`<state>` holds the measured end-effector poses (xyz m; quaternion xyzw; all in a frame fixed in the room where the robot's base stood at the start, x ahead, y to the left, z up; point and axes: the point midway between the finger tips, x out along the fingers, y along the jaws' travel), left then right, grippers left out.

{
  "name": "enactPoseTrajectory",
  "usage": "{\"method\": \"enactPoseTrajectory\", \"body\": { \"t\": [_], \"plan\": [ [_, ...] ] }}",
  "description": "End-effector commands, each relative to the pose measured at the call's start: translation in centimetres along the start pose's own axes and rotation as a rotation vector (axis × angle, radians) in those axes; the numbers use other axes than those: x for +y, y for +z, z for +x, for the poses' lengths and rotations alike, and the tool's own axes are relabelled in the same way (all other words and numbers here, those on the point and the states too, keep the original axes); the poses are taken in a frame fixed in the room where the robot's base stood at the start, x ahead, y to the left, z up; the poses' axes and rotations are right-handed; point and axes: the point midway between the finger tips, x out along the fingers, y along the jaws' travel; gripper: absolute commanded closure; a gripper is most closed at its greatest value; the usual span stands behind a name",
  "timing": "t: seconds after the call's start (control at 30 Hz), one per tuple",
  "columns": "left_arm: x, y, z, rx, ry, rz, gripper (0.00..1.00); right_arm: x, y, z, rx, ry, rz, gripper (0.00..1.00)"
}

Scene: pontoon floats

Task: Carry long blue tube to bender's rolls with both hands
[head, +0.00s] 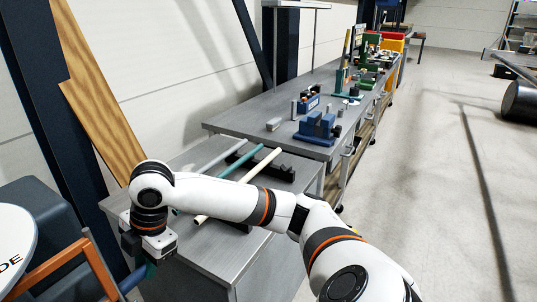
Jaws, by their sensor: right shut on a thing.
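My right gripper (146,259) is at the lower left, beyond the near bench's left edge, and points down. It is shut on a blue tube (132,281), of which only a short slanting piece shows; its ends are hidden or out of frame. A blue machine with grey cylinders (317,127), which may be the bender, stands on the near end of the long bench. A second blue piece (307,102) stands behind it. My left gripper is not in view.
Grey, teal (246,160) and cream (264,162) tubes lie on black supports on the near bench (262,245), partly behind my right arm. An orange bar (50,268) and a white round surface (14,240) crowd the lower left.

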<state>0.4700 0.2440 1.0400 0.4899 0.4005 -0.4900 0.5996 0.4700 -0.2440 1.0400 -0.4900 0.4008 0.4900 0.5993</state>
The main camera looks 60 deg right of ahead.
Motion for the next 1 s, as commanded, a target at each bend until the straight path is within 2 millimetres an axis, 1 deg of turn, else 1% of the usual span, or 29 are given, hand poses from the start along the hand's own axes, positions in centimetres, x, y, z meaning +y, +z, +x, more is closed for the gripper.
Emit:
{"method": "enactPoseTrajectory", "body": {
  "t": [0.03,0.1,0.13,0.33,0.37,0.4,0.5,0.8,1.0],
  "plan": [
    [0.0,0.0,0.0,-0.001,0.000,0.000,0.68,0.0,0.0,0.0,-0.001,0.000,0.000,1.00],
    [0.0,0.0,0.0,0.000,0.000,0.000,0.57,0.0,0.0,0.0,-0.001,-0.001,0.000,1.00],
    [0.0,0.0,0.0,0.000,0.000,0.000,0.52,0.0,0.0,0.0,-0.001,-0.001,0.000,1.00],
    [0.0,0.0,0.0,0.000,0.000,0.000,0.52,0.0,0.0,0.0,-0.001,-0.001,0.000,1.00],
    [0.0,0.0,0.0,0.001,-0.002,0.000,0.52,0.0,0.0,0.0,-0.001,-0.001,0.000,0.73],
    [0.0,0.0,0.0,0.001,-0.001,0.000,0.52,0.0,0.0,0.0,-0.001,-0.001,0.000,0.66],
    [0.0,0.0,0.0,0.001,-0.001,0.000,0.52,0.0,0.0,0.0,-0.001,-0.001,0.000,0.52],
    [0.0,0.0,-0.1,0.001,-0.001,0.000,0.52,0.0,0.0,-0.1,0.001,0.001,0.000,0.52],
    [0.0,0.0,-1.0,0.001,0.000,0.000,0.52,-0.1,0.1,-0.7,0.000,0.000,0.000,0.52]
  ]
}}
